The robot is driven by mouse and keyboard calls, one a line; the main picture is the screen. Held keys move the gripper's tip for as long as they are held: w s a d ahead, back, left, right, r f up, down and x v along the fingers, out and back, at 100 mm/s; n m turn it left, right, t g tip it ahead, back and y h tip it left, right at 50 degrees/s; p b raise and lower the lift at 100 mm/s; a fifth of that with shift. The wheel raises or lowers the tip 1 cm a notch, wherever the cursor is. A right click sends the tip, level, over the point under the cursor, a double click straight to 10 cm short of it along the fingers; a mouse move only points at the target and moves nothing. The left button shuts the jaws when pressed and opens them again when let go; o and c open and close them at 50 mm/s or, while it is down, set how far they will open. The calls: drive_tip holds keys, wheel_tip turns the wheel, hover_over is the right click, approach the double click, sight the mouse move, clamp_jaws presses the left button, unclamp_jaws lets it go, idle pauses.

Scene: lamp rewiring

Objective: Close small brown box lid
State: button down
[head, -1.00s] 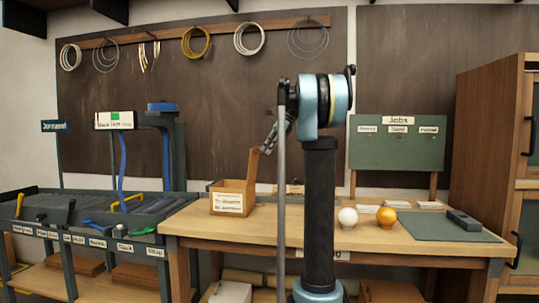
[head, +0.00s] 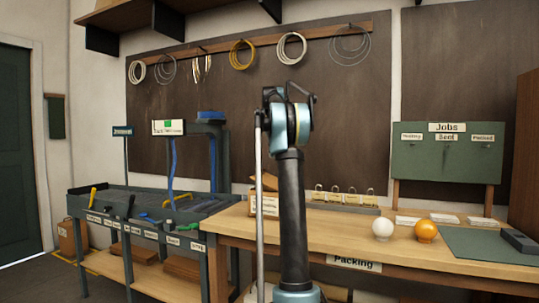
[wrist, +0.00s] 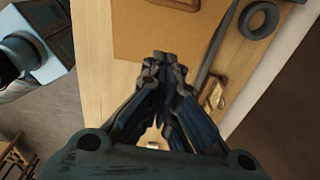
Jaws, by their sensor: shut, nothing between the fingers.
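The small brown box (head: 253,206) with a white label stands on the left end of the packing table in the head view, partly hidden by my arm. Its lid (head: 268,181) shows above the box as a tilted brown panel, still raised. My arm covers part of the lid, so its exact angle is unclear. My gripper (wrist: 163,57) is shut and empty in the wrist view, over the edge of a flat tan-brown panel (wrist: 180,30). I cannot tell whether that panel is the lid, or whether the fingers touch it. My gripper is hidden in the head view.
The packing table (head: 340,237) holds a white bulb (head: 383,230), an orange bulb (head: 426,231) and a green mat (head: 475,244). A tool bench (head: 150,209) stands to the left. In the wrist view a dark ring (wrist: 258,20) lies right of the panel.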

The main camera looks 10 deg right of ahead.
drive_tip(key=w+a+f, duration=0.1)
drive_tip(key=a, duration=0.1)
drive_tip(key=w+a+f, duration=0.2)
drive_tip(key=shift+w+a+f, duration=0.1)
drive_tip(key=shift+a+f, duration=0.1)
drive_tip(key=shift+a, duration=0.05)
drive_tip(key=w+a+f, duration=0.3)
drive_tip(key=a+f, duration=0.1)
drive_tip(key=f, duration=0.3)
drive_tip(key=shift+r, duration=0.15)
idle(0.3)
drive_tip(key=w+a+r, duration=0.5)
drive_tip(key=a+r, duration=0.2)
drive_tip(key=r, duration=0.3)
drive_tip(key=shift+a+r, duration=0.2)
drive_tip(key=shift+r, duration=0.1)
idle(0.6)
